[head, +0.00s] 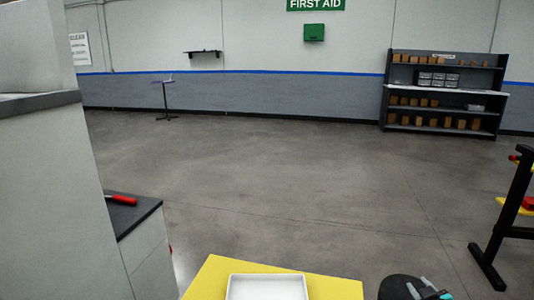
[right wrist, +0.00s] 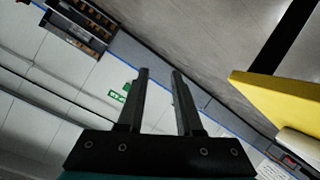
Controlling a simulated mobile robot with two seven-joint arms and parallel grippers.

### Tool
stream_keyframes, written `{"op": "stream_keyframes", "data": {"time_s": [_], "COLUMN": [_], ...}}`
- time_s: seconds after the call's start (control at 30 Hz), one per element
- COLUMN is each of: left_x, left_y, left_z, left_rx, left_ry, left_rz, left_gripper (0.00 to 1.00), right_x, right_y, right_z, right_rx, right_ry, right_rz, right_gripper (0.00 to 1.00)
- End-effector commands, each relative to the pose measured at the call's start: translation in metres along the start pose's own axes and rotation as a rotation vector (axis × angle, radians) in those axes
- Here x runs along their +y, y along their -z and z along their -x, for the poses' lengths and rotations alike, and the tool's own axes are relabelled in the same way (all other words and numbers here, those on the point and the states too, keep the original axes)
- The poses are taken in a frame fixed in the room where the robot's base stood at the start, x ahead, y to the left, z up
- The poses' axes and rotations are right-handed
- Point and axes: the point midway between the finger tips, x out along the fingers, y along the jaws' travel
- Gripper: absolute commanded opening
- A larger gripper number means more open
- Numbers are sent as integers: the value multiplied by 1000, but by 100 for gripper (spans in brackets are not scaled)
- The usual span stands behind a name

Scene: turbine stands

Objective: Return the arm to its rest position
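My right gripper (head: 422,289) shows at the bottom edge of the head view, right of the yellow surface, partly cut off by the frame. In the right wrist view its two dark fingers (right wrist: 160,72) stand apart with nothing between them. It is open and empty. My left gripper is in neither view.
A white tray (head: 267,287) sits on the yellow surface (head: 207,280) at the bottom. A dark-topped cabinet (head: 142,214) with a red-handled tool (head: 121,199) stands at left. A black stand (head: 513,210) is at right. A shelf (head: 444,91) stands at the back. The middle floor is clear.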

Motion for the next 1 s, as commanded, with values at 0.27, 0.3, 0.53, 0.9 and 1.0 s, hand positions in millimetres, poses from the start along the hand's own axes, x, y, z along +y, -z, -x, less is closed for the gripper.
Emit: {"op": "stream_keyframes", "data": {"time_s": [0.27,0.3,0.53,0.9,1.0], "left_x": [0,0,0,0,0], "left_y": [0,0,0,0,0], "left_z": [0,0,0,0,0], "left_rx": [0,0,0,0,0], "left_ry": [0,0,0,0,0], "left_rz": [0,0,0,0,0], "left_gripper": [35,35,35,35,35], "right_x": [-134,-152,-247,-351,-360], "right_y": [-168,-190,-302,-405,-414], "right_z": [57,71,171,349,372], "right_rx": [-305,-347,-589,-901,-935], "right_ry": [181,205,342,517,536], "right_rz": [-48,-54,-82,-114,-117], "right_gripper": [35,35,35,35,35]}}
